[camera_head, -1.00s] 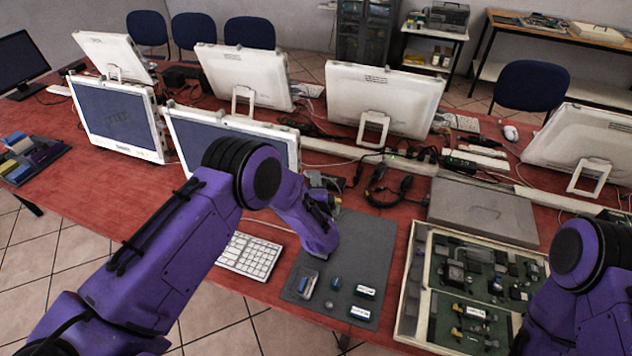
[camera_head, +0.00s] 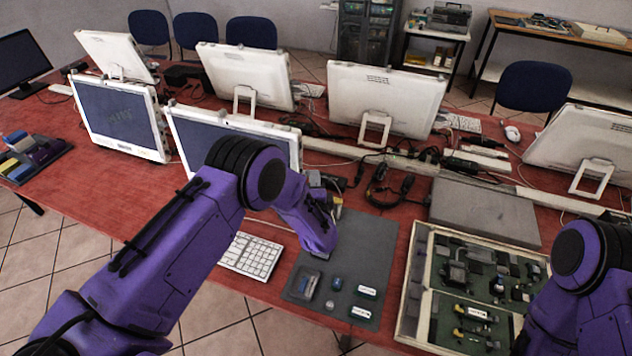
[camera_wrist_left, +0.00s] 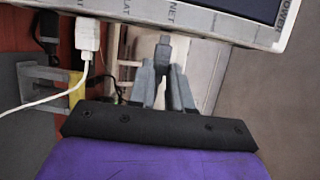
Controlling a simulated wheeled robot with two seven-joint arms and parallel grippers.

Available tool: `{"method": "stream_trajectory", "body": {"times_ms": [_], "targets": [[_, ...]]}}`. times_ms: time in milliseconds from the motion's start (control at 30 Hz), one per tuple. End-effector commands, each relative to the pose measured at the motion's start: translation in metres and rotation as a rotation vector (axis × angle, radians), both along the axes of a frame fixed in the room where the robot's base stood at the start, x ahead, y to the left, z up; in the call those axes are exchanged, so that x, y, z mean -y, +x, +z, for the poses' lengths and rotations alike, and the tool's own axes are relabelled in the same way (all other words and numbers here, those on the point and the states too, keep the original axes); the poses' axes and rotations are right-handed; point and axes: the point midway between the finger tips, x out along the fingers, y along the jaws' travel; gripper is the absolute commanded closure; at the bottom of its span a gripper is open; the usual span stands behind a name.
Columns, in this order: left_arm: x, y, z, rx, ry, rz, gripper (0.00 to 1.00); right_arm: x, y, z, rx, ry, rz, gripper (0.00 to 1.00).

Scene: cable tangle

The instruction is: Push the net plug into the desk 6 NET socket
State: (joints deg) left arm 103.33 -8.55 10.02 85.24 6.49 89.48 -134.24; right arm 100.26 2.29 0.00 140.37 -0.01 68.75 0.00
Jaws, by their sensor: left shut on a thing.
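My left gripper (camera_wrist_left: 165,80) is shut on a small grey plug, taken to be the net plug (camera_wrist_left: 163,48), which sticks out forward from between the fingers. Ahead of it in the left wrist view is the pale edge of a monitor (camera_wrist_left: 215,24), with printed labels including NET (camera_wrist_left: 173,14) and POWER. The plug's tip is close to this edge, below the NET label; whether they touch cannot be told, and no socket opening is clear. In the head view my left gripper (camera_head: 328,200) is at the monitor's right end, mostly hidden by its wrist. My right gripper is out of view.
A white plug (camera_wrist_left: 88,36) with a white cable is at the monitor edge, left of my gripper. A grey clamp-like part with a yellow piece (camera_wrist_left: 76,88) is beside it. A grey mat (camera_head: 372,245) with small items and an open parts case (camera_head: 408,290) lie right of the arm.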

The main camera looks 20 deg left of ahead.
Motion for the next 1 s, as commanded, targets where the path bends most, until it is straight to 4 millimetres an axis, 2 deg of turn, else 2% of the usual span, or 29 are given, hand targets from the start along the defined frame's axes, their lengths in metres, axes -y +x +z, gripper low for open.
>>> {"method": "stream_trajectory", "body": {"times_ms": [933,967,1000], "targets": [[-0.018,0.0,0.0,0.0,0.0,0.002,1.0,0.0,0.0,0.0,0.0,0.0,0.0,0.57],[-0.018,0.0,0.0,0.0,0.0,0.003,0.72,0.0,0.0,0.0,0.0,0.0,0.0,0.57],[-0.018,0.0,0.0,0.0,0.0,0.003,0.59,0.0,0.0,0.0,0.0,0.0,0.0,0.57]]}}
